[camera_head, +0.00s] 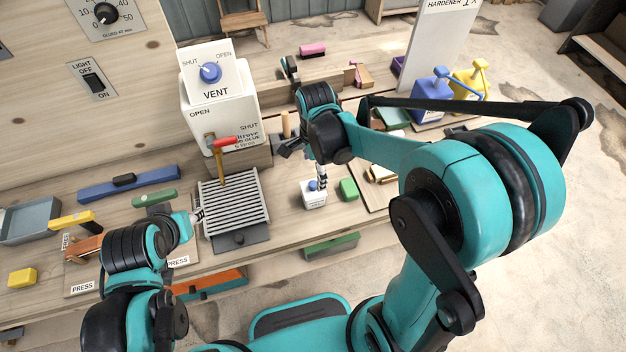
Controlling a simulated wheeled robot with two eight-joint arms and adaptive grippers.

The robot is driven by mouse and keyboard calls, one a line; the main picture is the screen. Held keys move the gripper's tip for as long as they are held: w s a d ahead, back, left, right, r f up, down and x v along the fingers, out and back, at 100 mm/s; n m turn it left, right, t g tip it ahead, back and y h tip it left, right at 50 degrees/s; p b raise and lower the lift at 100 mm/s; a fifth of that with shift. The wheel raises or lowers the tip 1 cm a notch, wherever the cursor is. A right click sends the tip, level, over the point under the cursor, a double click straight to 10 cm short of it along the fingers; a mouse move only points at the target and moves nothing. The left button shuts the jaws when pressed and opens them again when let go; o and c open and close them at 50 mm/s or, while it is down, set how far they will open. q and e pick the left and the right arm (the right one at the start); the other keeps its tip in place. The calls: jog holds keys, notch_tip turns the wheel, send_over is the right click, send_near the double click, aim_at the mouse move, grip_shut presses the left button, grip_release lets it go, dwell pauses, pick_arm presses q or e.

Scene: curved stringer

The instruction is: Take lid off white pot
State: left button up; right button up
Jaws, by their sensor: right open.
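The small white pot (314,200) stands on the bench right of the slatted rack, with printing on its front. A blue lid or knob (313,185) shows on its top. My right gripper (308,168) is open above the pot, pointing down. One striped finger comes down close to the blue top; I cannot tell whether they touch. My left gripper (197,215) is low at the left edge of the slatted rack, mostly hidden by its own wrist, so its jaws cannot be read.
Blue (430,95) and yellow (470,82) bottles stand at the back right.

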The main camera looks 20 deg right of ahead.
aim_at(313, 184)
jog(key=f+b, duration=0.1)
jog(key=f, duration=0.3)
jog(key=f+b, duration=0.2)
jog(key=f, duration=0.1)
jog(key=shift+a+f, duration=0.2)
jog(key=shift+f, duration=0.15)
jog(key=c, duration=1.1)
jog(key=shift+o, duration=0.2)
